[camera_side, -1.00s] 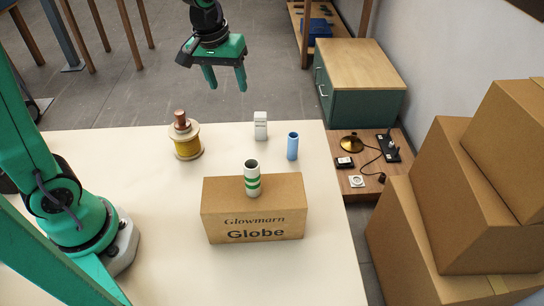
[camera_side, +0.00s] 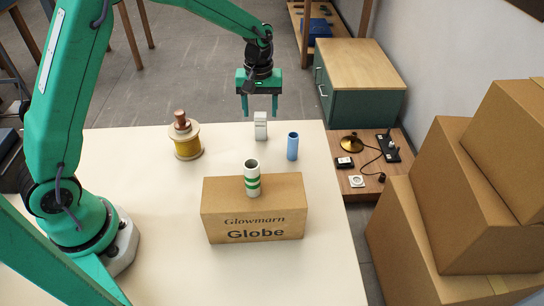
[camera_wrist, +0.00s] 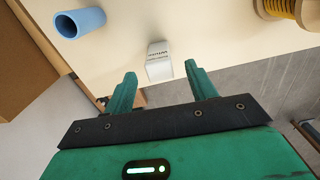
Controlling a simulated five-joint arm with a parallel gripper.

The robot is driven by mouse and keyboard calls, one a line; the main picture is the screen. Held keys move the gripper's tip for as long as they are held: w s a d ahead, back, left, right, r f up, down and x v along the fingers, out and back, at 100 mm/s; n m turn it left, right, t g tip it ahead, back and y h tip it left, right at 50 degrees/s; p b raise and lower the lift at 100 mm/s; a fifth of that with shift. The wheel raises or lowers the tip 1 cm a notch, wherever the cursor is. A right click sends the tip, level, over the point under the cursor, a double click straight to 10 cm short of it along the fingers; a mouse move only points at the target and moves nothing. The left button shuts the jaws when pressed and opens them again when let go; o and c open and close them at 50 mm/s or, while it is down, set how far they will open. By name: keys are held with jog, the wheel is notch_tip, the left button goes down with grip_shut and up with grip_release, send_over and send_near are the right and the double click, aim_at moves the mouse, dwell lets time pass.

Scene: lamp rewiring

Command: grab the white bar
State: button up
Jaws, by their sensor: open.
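The white bar (camera_side: 260,126) is a small upright block with faint print, standing near the far edge of the table. It also shows in the wrist view (camera_wrist: 158,62), ahead of the fingers and between their lines. My gripper (camera_side: 260,111) is open and empty, fingers pointing down. In the side view its fingertips are just above the bar's top in the picture, one to each side; whether they are level with it in depth I cannot tell. In the wrist view my gripper (camera_wrist: 159,76) shows no contact with the bar.
A blue tube (camera_side: 292,146) stands close to the bar's right. A spool of yellow wire (camera_side: 187,141) stands to the left. In front is a cardboard box (camera_side: 225,230) with a green-striped white tube (camera_side: 252,180) standing on it. The table (camera_side: 160,240) is bare at the front.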

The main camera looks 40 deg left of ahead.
aim_at(261, 129)
jog(key=shift+f, duration=1.3)
jog(key=shift+f, duration=0.1)
jog(key=shift+f, duration=2.5)
jog(key=shift+c, duration=0.5)
jog(key=c, duration=1)
